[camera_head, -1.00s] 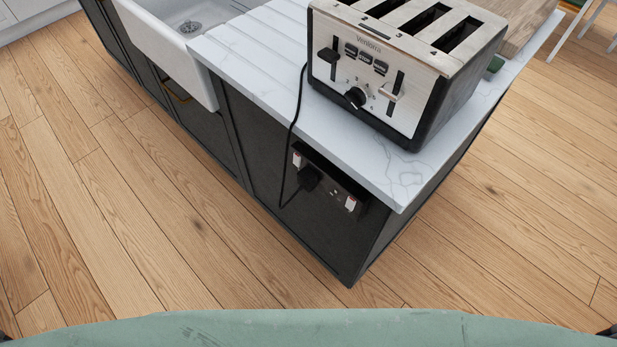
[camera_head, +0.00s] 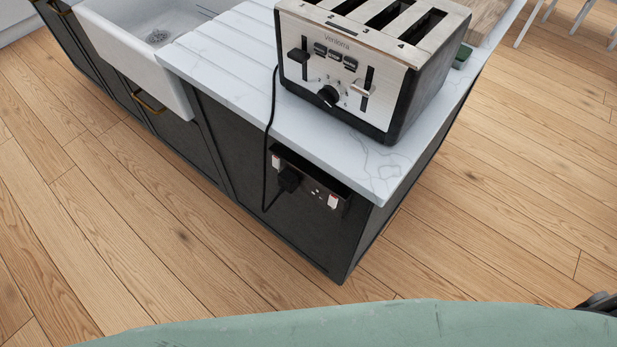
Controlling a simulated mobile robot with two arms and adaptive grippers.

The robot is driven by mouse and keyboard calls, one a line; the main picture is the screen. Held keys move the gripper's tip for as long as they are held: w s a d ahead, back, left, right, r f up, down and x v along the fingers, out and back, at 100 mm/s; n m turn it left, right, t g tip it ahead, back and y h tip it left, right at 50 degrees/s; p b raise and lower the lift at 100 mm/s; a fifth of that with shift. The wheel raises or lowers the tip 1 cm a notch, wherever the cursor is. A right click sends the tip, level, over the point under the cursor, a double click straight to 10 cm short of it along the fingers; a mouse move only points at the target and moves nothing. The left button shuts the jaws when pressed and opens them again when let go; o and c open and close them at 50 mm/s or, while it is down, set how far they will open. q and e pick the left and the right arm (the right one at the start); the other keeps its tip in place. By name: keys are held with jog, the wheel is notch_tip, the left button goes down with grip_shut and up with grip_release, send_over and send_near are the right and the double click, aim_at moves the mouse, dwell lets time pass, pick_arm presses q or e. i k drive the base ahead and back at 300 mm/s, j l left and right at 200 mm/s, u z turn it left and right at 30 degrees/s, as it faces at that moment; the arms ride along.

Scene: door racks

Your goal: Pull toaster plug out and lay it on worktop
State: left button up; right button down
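The black toaster plug (camera_head: 289,180) sits in the left socket of a double socket plate (camera_head: 316,190) on the dark end panel of the kitchen island. Its black cord (camera_head: 271,115) runs from the toaster down over the worktop edge and loops below the plug. The steel and black toaster (camera_head: 352,75) stands on the white marble worktop (camera_head: 230,65), near its corner. The right socket is empty. Neither gripper can be made out in view. Only a small dark part of mine shows at the bottom right corner.
A white sink (camera_head: 135,50) is set into the island at the left. A wooden board (camera_head: 485,20) and a small green item (camera_head: 462,56) are behind the toaster. Bare worktop lies left of the toaster and in front of it.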

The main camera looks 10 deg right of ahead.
aim_at(287, 180)
jog(key=z, duration=0.65)
jog(key=i+j+z, duration=0.1)
jog(key=j+z, duration=1.25)
jog(key=k+j, duration=0.1)
jog(key=j, duration=0.3)
jog(key=k+j+z, duration=0.1)
jog(key=j, duration=0.25)
jog(key=k+j, duration=0.1)
jog(key=j, duration=0.3)
jog(key=k+j, duration=0.1)
jog(key=j, duration=0.25)
jog(key=z, duration=0.05)
